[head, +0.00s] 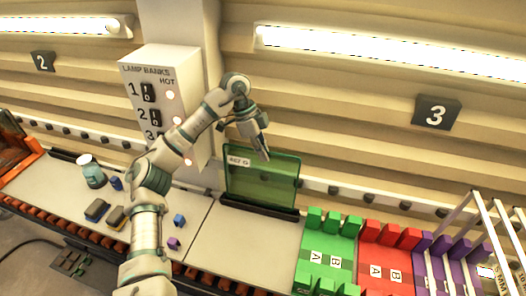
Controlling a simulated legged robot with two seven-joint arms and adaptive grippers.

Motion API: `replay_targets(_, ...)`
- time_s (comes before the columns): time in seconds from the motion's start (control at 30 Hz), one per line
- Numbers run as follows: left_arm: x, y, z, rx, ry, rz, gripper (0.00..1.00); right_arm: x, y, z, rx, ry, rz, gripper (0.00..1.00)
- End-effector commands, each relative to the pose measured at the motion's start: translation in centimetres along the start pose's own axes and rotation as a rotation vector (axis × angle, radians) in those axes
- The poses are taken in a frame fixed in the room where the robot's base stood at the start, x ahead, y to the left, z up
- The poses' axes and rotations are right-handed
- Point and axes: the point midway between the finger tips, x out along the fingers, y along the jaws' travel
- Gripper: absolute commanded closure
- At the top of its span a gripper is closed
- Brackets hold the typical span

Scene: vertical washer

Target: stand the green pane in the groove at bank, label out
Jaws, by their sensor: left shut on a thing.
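The green pane (262,183) stands upright, see-through, at the back of the pale bench right of the middle. Its white label, reading "REF G" (239,161), is at its upper left and faces me. The pane's lower edge meets a dark groove strip (258,208); I cannot tell whether it is fully seated. My left gripper (263,156) is at the pane's top edge, right of its middle, and is shut on it. My right gripper is out of view.
A white "LAMP BANKS" box (158,62) with switches stands behind my arm. Green blocks (325,258), red blocks (390,262) and purple blocks (450,258) fill the right. Bench front of the pane is clear.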

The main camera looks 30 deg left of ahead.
Motion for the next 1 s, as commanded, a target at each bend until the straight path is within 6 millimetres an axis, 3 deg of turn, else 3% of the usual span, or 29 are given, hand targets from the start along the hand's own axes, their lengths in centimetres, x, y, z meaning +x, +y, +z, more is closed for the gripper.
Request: replay_targets(1.0, 0.86, 0.03, 0.34, 0.001, 0.003, -0.003, 1.00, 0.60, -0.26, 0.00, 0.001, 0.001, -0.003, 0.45)
